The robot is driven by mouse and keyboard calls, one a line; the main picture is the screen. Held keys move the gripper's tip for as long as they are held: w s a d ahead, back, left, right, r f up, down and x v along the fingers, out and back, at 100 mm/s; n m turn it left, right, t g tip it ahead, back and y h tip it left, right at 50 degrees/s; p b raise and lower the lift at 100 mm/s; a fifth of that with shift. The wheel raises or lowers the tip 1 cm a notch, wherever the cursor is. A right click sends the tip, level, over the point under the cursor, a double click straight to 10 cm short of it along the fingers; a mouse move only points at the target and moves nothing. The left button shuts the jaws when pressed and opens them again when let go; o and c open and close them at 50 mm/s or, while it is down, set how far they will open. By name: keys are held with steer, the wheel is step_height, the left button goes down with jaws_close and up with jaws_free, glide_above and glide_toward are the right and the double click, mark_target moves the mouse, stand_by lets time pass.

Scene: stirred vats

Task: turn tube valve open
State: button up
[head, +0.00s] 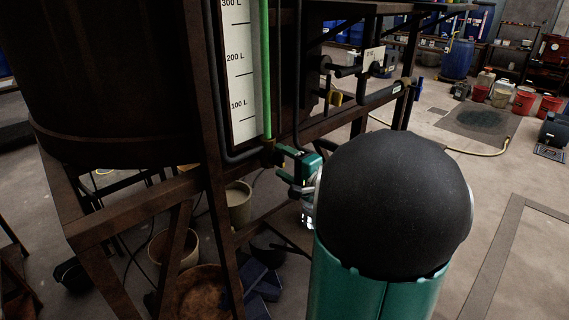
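A green sight tube (266,70) runs down beside a white litre scale (240,75) on the dark rusty vat (110,80). At the tube's foot is a small brass-coloured valve (268,153), partly lost in shadow; its handle position cannot be made out. My gripper (284,160), teal and dark, is right at the valve from the right side. Whether it touches the valve cannot be told. My black and teal arm hides part of the gripper, and its finger gap is not clear.
Rusty frame beams (215,200) and dark pipes surround the valve. Buckets (238,205) and a rusty basin (203,295) stand under the frame. A hose (460,151) lies on the open floor at right.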

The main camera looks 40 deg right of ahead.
steer(key=s, duration=1.3)
steer(key=shift+s+d, duration=0.15)
steer(key=shift+s, duration=0.2)
steer(key=w+a+f+n+g+y, duration=0.15)
steer(key=a+n+g+y, duration=0.25)
steer(key=a, duration=0.7)
steer(key=w+a+f+n+g+y, duration=0.1)
steer(key=w+a+n+g+y, duration=0.25)
steer(key=a, duration=0.75)
steer(key=s+a+n+g+h, duration=0.5)
steer(key=s+a+n+h, duration=0.1)
steer(key=a+n+h, duration=0.2)
steer(key=shift+s+a+n, duration=0.35)
steer(key=shift+a+n, duration=0.25)
steer(key=shift+n, duration=0.45)
